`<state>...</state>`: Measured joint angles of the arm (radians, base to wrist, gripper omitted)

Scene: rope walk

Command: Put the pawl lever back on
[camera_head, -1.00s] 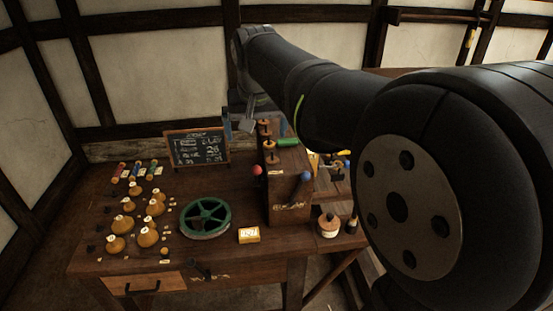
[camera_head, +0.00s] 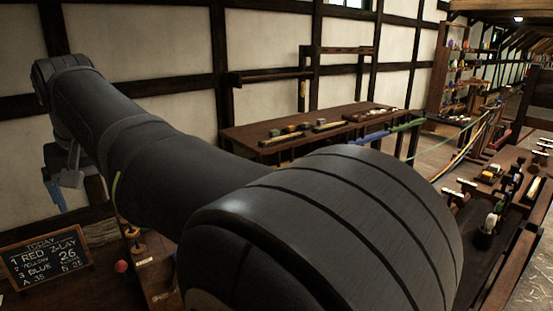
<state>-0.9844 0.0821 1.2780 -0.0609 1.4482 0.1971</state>
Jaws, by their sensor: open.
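My gripper (camera_head: 56,192) hangs at the end of my arm at the left edge, above and behind the workbench. Only its side shows, small and dark with a bluish finger; I see nothing held in it. A dark wooden box (camera_head: 158,285) on the bench is mostly hidden behind my arm. A red ball knob (camera_head: 121,266) sits at its left and a wooden spool-like peg (camera_head: 136,246) on top. I cannot make out the pawl lever; my arm hides much of that area.
A chalkboard (camera_head: 46,262) stands on the bench at lower left. A long back table (camera_head: 240,135) holds several small tools and blocks. Coloured ropes (camera_head: 465,150) run toward a rack at right. Another bench (camera_head: 500,180) with parts stands at right.

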